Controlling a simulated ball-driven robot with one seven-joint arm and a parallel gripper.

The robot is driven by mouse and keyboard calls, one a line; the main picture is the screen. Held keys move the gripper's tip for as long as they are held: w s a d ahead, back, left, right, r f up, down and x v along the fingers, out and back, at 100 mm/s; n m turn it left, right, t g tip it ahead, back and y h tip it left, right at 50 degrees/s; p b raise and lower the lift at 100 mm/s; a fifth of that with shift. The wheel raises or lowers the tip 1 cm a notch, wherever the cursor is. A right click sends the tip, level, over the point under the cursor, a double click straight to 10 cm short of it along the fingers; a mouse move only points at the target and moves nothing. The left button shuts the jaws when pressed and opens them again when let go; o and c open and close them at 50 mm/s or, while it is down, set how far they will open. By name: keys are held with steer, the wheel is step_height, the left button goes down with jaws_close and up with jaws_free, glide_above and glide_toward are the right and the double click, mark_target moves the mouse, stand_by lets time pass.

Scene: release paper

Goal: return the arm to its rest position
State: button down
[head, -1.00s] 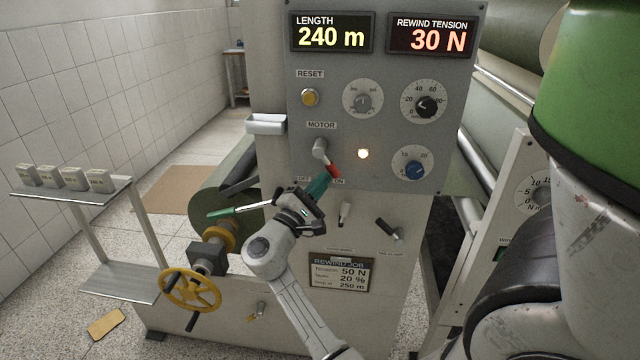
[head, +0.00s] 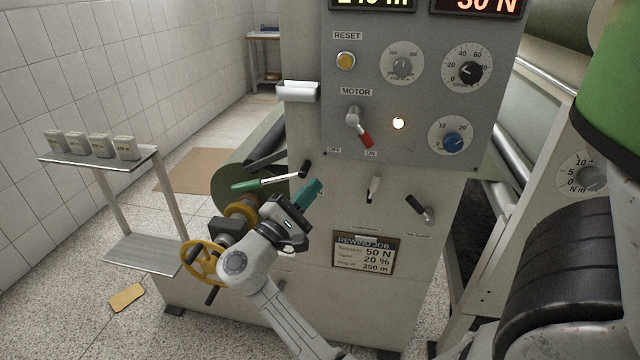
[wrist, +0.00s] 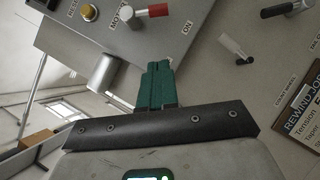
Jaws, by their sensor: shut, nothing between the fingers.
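My gripper (head: 314,188) is shut and empty, with its green fingers together. In the head view it is in front of the machine, below the control panel and apart from the red-tipped motor switch (head: 361,130), whose handle points toward ON. In the wrist view the shut green fingers (wrist: 156,84) point toward the panel, and the motor switch also shows (wrist: 150,11). My white forearm reaches up from the bottom of the head view.
A yellow handwheel (head: 199,262) is near my wrist. Two small levers (head: 373,188) (head: 420,208) stick out to the right. A shelf with small blocks (head: 98,158) stands at the left.

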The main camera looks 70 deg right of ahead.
steer(key=shift+a, duration=0.2)
stand_by(0.5)
steer(key=s+a+f+m+t+y, duration=0.1)
steer(key=s+a+f+t+y, duration=0.15)
steer(key=f, duration=0.35)
steer(key=s+a+f+m+t+y, duration=0.1)
steer(key=a+f+t+y, duration=0.2)
steer(key=f, duration=0.4)
steer(key=s+a+f+m+t+y, duration=0.1)
steer(key=s+a+f+t+y, duration=0.1)
steer(key=a+f+y, duration=0.3)
steer(key=s+a+f+y, duration=0.1)
steer(key=a+f+y, duration=0.2)
steer(key=a, duration=0.2)
steer(key=s+a+f+t+y, duration=0.1)
steer(key=a+f+y, duration=0.1)
steer(key=a, duration=0.4)
steer(key=s+a+f+t+y, duration=0.1)
steer(key=s+a+f+y, duration=0.1)
steer(key=a, duration=0.4)
steer(key=shift+a+f+n+y, duration=0.3)
steer(key=shift+f+y, duration=0.5)
steer(key=shift+y, duration=0.45)
steer(key=shift+d, duration=0.1)
